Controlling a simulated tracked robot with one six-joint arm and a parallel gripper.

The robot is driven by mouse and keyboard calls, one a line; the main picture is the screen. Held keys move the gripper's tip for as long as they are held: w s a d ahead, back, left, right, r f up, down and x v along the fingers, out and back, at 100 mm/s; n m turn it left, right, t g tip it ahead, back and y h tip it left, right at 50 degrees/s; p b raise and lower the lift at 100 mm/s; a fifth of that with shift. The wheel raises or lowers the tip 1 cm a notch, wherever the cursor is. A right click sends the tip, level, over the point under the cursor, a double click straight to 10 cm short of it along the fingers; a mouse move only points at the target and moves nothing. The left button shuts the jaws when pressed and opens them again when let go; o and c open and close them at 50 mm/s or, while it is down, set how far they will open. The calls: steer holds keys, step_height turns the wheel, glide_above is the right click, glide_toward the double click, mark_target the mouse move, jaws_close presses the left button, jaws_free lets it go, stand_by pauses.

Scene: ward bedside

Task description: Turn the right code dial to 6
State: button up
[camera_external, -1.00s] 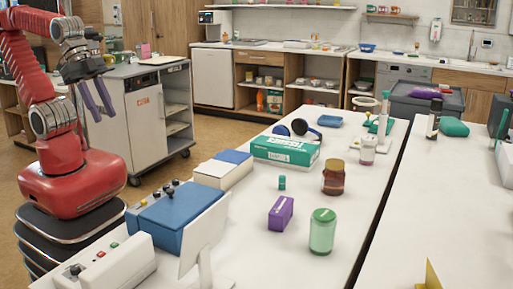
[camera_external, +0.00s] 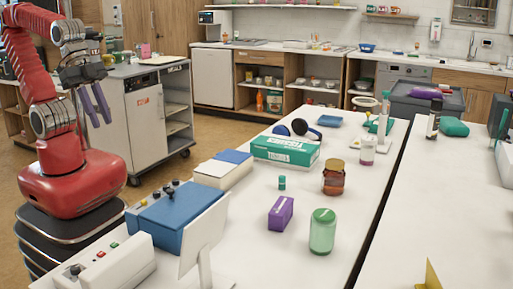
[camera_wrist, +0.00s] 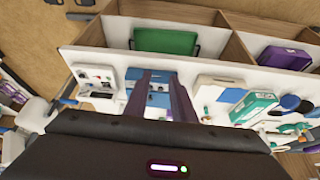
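A blue box (camera_external: 178,217) stands at the table's left edge, with several small dark and yellow knobs (camera_external: 157,195) along its top near my arm. I cannot tell which knob is the right code dial, and no digits are readable. In the wrist view the blue box (camera_wrist: 158,92) lies beyond and partly behind my fingers. My gripper (camera_external: 103,123) hangs in the air left of the table, fingers pointing down, apart from the box. Its two purple fingers are apart with nothing between them; the gripper also shows in the wrist view (camera_wrist: 160,73).
A white box (camera_external: 112,268) with a dark knob and coloured buttons sits in front of the blue box. A white upright panel (camera_external: 204,235) stands beside it. A white-and-blue case (camera_external: 222,171), teal carton (camera_external: 286,151), purple box (camera_external: 281,213) and green jar (camera_external: 322,232) stand further along.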

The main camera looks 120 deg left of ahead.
mark_target(155, 192)
steer(key=w+d+n+g+y, duration=0.1)
steer(key=w+d+n, duration=0.2)
steer(key=w, duration=0.6)
steer(key=w+d+f+n+y, duration=0.1)
steer(key=w+d+n+y, duration=0.1)
steer(key=w+d+n, duration=0.2)
steer(key=w+n, duration=0.2)
steer(key=w, duration=0.2)
steer(key=shift+w+d+f+n+g, duration=0.2)
steer(key=shift+w+f+n+g, duration=0.1)
steer(key=shift+w+g, duration=0.1)
steer(key=x, duration=1.3)
steer(key=shift+w+a+f, duration=0.1)
steer(key=shift+a+f, duration=0.2)
jaws_close()
